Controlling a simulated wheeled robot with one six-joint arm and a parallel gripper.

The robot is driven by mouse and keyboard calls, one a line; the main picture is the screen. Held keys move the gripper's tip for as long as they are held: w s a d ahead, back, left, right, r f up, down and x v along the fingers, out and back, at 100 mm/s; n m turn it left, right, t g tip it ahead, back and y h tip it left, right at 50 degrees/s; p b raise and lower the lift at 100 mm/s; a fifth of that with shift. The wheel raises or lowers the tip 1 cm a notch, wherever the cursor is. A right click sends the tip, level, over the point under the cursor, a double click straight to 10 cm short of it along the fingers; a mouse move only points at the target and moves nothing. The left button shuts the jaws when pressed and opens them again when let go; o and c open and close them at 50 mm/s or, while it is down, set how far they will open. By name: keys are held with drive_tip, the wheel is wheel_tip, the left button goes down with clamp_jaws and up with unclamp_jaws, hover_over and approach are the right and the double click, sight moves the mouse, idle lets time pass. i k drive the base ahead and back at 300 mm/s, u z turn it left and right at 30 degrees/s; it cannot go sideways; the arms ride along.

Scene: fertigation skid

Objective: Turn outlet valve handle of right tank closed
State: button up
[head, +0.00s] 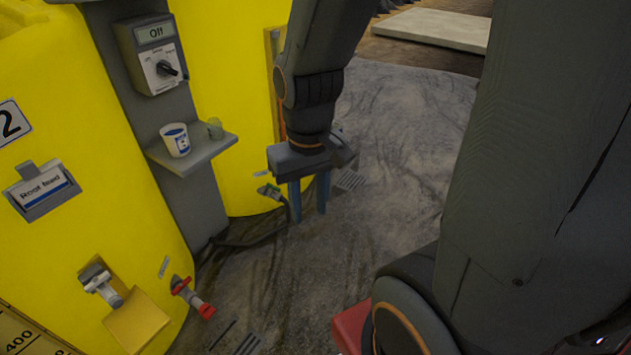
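The right yellow tank (217,105) stands beyond the grey post in the head view. The gripper and arm hide part of the tank's right side.
The left yellow tank (75,150) bears a red-handled valve (192,296) and a yellow box (137,320). A control box (150,55) reads "Off". A grey shelf (192,155) holds a cup (175,140). Dark hoses (245,243) lie on the floor. Floor right of the gripper is clear.

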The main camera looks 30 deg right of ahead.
sight(274, 188)
drive_tip(key=z, duration=0.25)
drive_tip(key=k, duration=0.65)
drive_tip(key=z, duration=0.2)
drive_tip(key=i, duration=1.05)
drive_tip(key=u, duration=0.8)
